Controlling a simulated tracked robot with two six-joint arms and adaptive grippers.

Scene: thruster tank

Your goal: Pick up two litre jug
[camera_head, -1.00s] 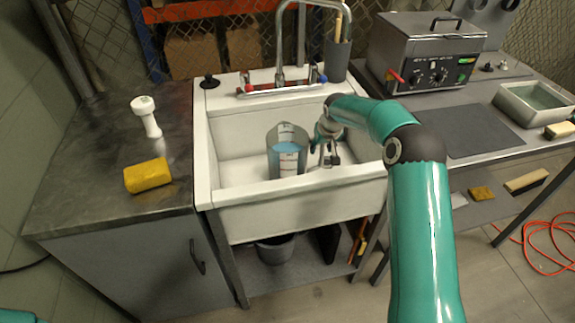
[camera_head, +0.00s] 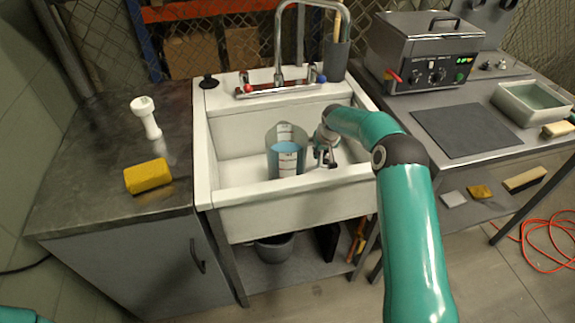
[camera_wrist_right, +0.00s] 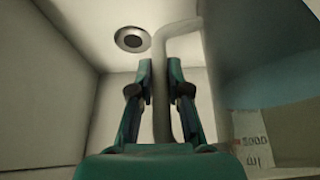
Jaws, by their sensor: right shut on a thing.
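The two litre jug (camera_head: 287,160) is clear, holds blue liquid and stands upright in the white sink. Its wall also shows large and close at the right of the right wrist view (camera_wrist_right: 270,85), with a printed label partly visible. My right gripper (camera_head: 324,160) is at the jug's right side, inside the sink. In the right wrist view my right gripper (camera_wrist_right: 160,75) has its two fingers on either side of the jug's pale handle (camera_wrist_right: 162,110), shut on it. My left gripper is not in view.
The sink (camera_head: 202,165) has a front rim, and a tap (camera_head: 280,45) rises behind it. A yellow sponge (camera_head: 147,176) and a white object (camera_head: 146,117) are on the left counter. A metal bath (camera_head: 428,50) and a dark mat (camera_head: 467,130) are on the right bench.

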